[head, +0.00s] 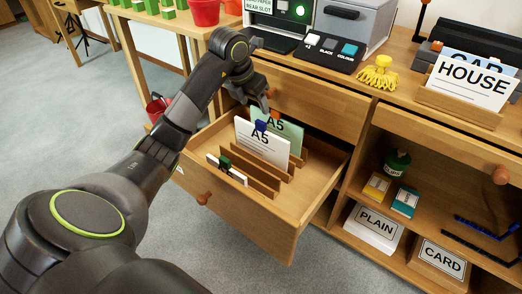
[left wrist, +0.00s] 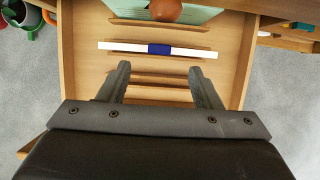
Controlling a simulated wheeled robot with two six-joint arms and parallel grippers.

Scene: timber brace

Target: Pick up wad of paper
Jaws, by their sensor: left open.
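A white wad of paper (head: 262,148) marked A5, with a blue band or clip at its top, stands upright in an open drawer (head: 285,225). From above, in the left wrist view, it is a thin white edge with a blue middle (left wrist: 120,46). A green A5 wad (head: 289,134) stands behind it, and a low white one with a dark green clip (head: 228,170) in front. My left gripper (left wrist: 160,68) is open and empty. Its fingertips point at the white wad, seemingly apart from it. In the head view the left gripper (head: 264,108) is partly hidden. My right gripper is not in view.
Wooden dividers (head: 261,182) separate the papers. A closed drawer front with a round knob (left wrist: 165,10) lies above the open drawer. A shelf with PLAIN (head: 375,228) and CARD (head: 442,260) boxes is at right.

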